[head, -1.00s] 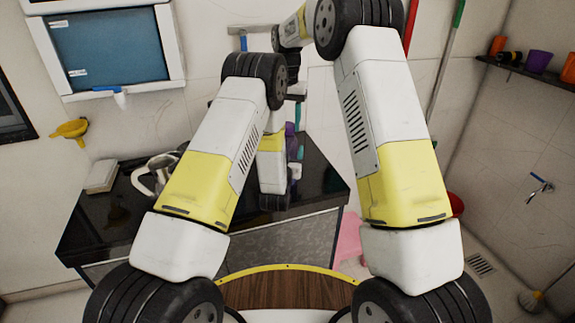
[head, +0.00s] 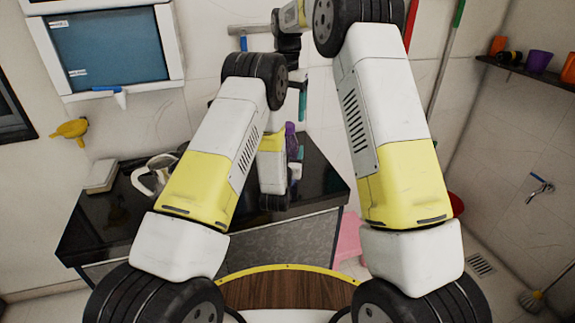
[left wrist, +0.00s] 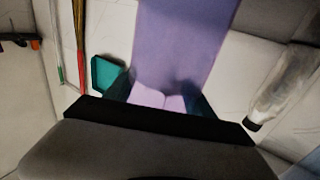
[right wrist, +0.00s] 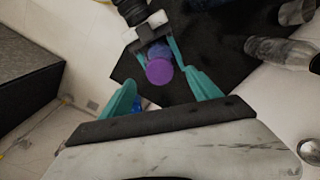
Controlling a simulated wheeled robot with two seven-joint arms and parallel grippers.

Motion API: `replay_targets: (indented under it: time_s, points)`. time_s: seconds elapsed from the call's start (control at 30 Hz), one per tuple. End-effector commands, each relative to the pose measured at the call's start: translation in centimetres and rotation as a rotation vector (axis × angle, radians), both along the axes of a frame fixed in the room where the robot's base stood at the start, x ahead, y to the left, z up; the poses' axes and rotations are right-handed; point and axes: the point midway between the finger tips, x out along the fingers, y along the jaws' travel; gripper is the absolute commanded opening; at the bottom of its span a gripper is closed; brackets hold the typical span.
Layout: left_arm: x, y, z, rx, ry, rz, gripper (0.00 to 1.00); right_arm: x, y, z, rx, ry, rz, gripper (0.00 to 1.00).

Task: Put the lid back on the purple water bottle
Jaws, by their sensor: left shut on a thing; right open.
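The purple bottle (head: 291,140) is upright over the black counter, mostly behind my arm in the head view. My left gripper (left wrist: 160,98) is shut on its body, which fills the middle of the left wrist view. In the right wrist view, a solid round purple top, apparently the lid (right wrist: 159,73), shows at the bottle's end. I cannot tell whether it is fully seated. No separate lid shows. My right gripper (right wrist: 158,84) is open, its teal fingers apart and empty above the purple top. In the head view it (head: 302,112) is above the bottle.
A clear bottle (right wrist: 284,52) lies to the right in the right wrist view. A pink stool (head: 349,240) stands beside the counter. The wall is close behind.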

Motion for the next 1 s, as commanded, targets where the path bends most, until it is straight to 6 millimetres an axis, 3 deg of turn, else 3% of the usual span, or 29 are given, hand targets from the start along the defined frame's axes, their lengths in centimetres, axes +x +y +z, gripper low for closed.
replay_targets:
  time_s: [0.1, 0.33, 0.5, 0.77, 0.8, 0.9, 1.0]
  points:
    - [0.0, 0.0, 0.0, 0.0, 0.001, 0.0, 0.0, 0.1, 0.0, 2.8, 0.001, -0.004, 0.0, 0.72]
    - [0.0, 0.0, 0.0, 0.0, 0.001, 0.001, 0.0, 0.1, 0.0, 6.7, 0.0, -0.002, 0.0, 0.72]
    - [0.0, 0.0, 0.0, 0.0, 0.001, 0.001, 0.0, 0.0, 0.0, 7.9, 0.0, 0.0, 0.0, 0.72]
    - [0.0, 0.0, 0.0, 0.001, 0.001, 0.001, 0.0, 0.0, 0.0, 8.1, 0.0, 0.0, 0.0, 0.72]
    - [0.0, 0.0, 0.0, 0.001, 0.001, 0.001, 0.65, 0.0, 0.0, 8.1, 0.0, 0.0, 0.0, 0.72]
    - [0.0, 0.0, 0.0, 0.0, 0.0, 0.001, 0.85, 0.0, 0.0, 8.1, 0.0, 0.0, -0.001, 0.72]
    - [0.0, 0.0, 0.0, 0.0, 0.0, 0.001, 0.89, 0.0, 0.0, 8.1, 0.0, 0.0, -0.001, 0.72]
